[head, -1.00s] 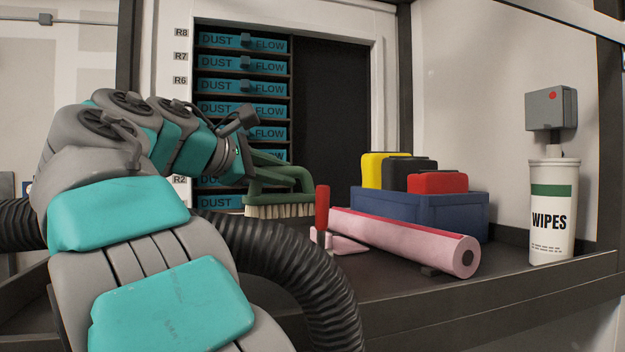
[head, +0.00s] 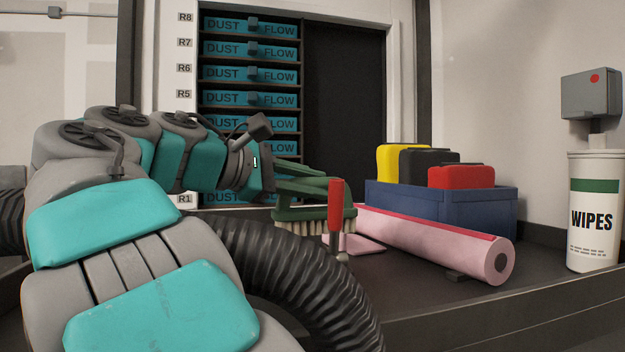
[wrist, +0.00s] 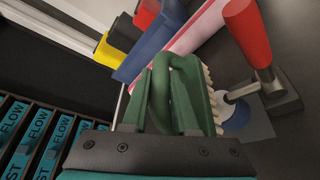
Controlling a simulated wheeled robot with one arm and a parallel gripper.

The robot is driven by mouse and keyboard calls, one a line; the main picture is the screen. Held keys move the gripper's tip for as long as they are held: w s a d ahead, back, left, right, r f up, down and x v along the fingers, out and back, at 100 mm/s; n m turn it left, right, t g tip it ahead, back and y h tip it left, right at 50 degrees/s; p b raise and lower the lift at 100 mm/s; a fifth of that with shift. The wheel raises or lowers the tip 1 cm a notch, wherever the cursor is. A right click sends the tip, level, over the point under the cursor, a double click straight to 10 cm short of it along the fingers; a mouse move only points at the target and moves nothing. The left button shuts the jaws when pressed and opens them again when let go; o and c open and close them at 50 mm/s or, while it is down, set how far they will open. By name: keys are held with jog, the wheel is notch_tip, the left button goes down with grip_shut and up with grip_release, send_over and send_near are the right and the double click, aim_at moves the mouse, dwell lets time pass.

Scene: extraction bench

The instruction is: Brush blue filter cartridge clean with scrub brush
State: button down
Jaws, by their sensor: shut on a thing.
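The scrub brush (head: 300,214) has a green body and cream bristles facing down. My gripper (head: 322,182) is shut on it, and the bristles hang close to the bench top; I cannot tell if they touch it. In the wrist view the brush's green loop handle (wrist: 180,95) sits between the jaws. Several teal-blue cartridges marked DUST FLOW (head: 252,50) sit in a rack at the back. My arm and the brush partly hide the lower ones.
A red-handled tool (head: 336,205) stands upright just in front of the brush. A pink roll (head: 430,240) lies to the right. Behind it a blue crate (head: 490,212) holds yellow, black and red blocks. A wipes canister (head: 596,245) stands far right. A ribbed black hose (head: 300,275) crosses in front.

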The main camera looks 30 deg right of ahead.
aim_at(295, 209)
jog(key=shift+f, duration=0.9)
jog(key=shift+s+d+f, duration=0.1)
jog(key=shift+s+d, duration=0.1)
jog(key=shift+d, duration=0.4)
jog(key=shift+s+d+f, duration=0.1)
jog(key=shift+s+d, duration=0.1)
jog(key=shift+d, duration=0.4)
jog(key=shift+w+a+r+p, duration=0.1)
jog(key=shift+w+a+p, duration=0.15)
jog(key=shift+a, duration=0.3)
jog(key=shift+w+a+p, duration=0.1)
jog(key=shift+a+p, duration=0.1)
jog(key=shift+a, duration=0.3)
jog(key=shift+w+a, duration=0.25)
jog(key=shift+a, duration=0.5)
jog(key=shift+w+a, duration=0.2)
jog(key=shift+a, duration=0.5)
jog(key=shift+s+d, duration=0.2)
jog(key=shift+d, duration=0.4)
jog(key=shift+s+d, duration=0.2)
jog(key=shift+d, duration=0.5)
jog(key=shift+f, duration=0.4)
jog(key=shift+d, duration=0.1)
